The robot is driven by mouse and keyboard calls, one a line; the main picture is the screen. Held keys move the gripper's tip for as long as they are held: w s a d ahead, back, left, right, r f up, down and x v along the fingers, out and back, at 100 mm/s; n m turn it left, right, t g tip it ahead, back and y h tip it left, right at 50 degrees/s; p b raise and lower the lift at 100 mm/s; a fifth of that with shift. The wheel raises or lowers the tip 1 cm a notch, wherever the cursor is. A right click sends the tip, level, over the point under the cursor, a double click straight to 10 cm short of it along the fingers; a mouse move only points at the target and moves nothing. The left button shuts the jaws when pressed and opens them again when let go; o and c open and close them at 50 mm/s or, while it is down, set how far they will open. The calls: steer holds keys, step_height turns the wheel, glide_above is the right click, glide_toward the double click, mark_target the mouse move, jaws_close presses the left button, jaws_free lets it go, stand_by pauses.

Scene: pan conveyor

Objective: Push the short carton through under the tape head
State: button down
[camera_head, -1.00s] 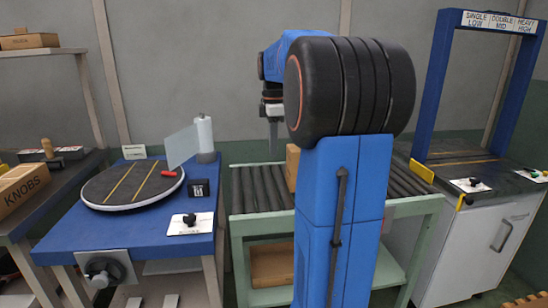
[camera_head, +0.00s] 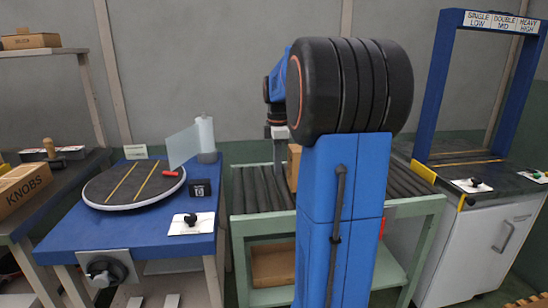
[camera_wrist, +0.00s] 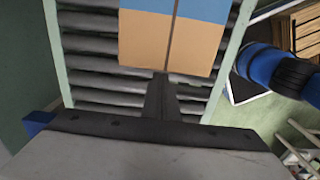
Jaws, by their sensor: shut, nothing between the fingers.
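The short carton is a tan box (camera_head: 293,167) on the roller conveyor, mostly hidden behind my blue arm in the head view. In the wrist view the carton (camera_wrist: 143,42) shows a tan face with a blue band at the top edge and a dark seam. My gripper (camera_wrist: 161,78) is shut and empty, its fingertips at the carton's near edge. I cannot tell whether they touch it. In the head view my gripper (camera_head: 279,175) hangs low over the rollers, left of the carton. I cannot make out a tape head; my arm hides part of the conveyor.
The roller conveyor (camera_head: 248,190) has a green frame. A blue arch (camera_head: 433,85) with height labels stands over the bench at right. A blue table at left holds a round turntable (camera_head: 105,195). Bare rollers show left of the carton.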

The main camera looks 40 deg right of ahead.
steer(key=shift+s+d, duration=0.8)
steer(key=shift+d, duration=0.3)
steer(key=shift+s+d, duration=0.5)
steer(key=shift+d, duration=0.2)
steer(key=shift+s+d, duration=0.45)
steer(key=shift+d, duration=0.25)
